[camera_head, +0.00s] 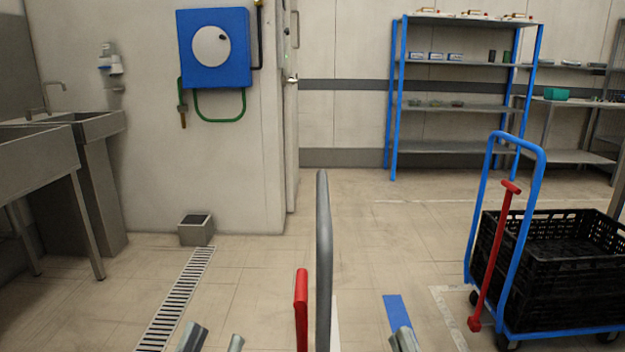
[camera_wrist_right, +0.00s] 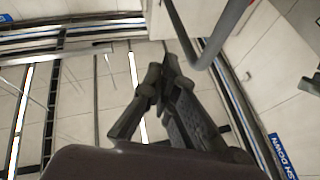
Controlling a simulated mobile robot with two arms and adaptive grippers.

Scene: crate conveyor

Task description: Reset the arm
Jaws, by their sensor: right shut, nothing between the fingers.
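My right gripper (camera_wrist_right: 162,82) shows in the right wrist view, its dark fingers drawn together with nothing between them. In the head view, grey metal parts of my right arm show at the bottom edge, over a blue floor strip (camera_head: 395,312). At the bottom left of the head view, more grey parts, seemingly of my left gripper (camera_head: 212,342), just enter the picture. They are cut off by the edge, so its jaws cannot be judged. No held object is seen.
A grey upright bar (camera_head: 323,255) and a red handle (camera_head: 301,308) stand close in front, at the centre. A blue-handled cart with a black crate (camera_head: 565,275) stands at right. Sinks (camera_head: 72,128) are at left, a blue shelf (camera_head: 455,105) at the back. Open floor lies between.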

